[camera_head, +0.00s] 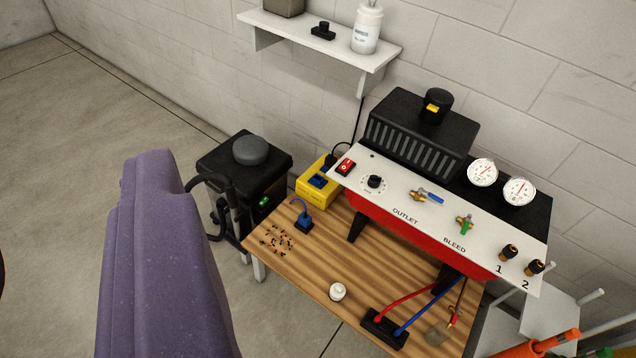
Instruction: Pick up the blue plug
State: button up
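A blue plug (303,223) with a short curved blue cord sits on the wooden table (375,262), near its left edge. My gripper's fingers do not show in this view, and nothing held is visible.
Small parts (276,240) lie beside the plug. A red and white control panel (405,215) stands behind on the table. A white knob (338,291) and black block (384,329) are nearer. A black machine (243,165) stands left of the table. A shelf (300,37) hangs above.

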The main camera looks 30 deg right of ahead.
aim_at(304, 220)
jog(key=i+l+u, duration=0.1)
jog(key=i+l, duration=0.25)
jog(key=i, duration=0.3)
jog(key=i+l, duration=0.45)
jog(key=i, duration=0.2)
jog(key=i+l+u, duration=0.15)
jog(key=i+l, duration=0.25)
jog(key=i, duration=0.3)
